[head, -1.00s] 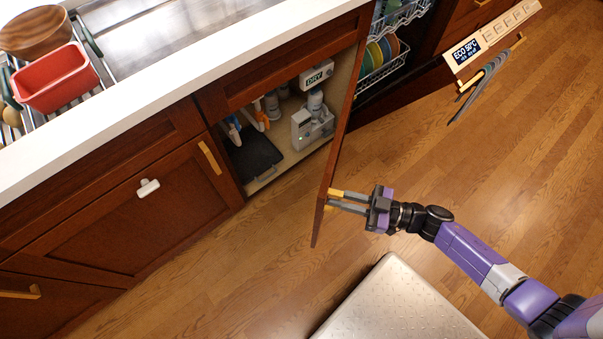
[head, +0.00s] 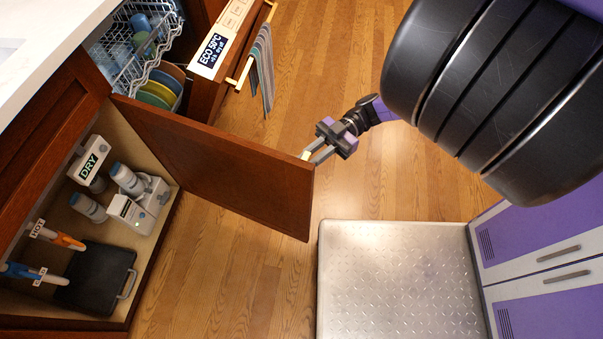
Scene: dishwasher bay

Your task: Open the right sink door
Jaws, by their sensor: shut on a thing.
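The right sink door (head: 225,165) is a reddish-brown wooden panel standing wide open, swung out from the cabinet on its hinge beside the dishwasher. Its inner face is toward me in the head view. My gripper (head: 311,157) is at the door's free edge, on the outer-face side. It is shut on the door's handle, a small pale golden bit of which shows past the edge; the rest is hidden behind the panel. The sink cabinet (head: 168,222) is open to view.
The open dishwasher door (head: 225,45) with hanging towels (head: 262,70) stands beyond. Wooden floor (head: 225,285) is clear below the door.

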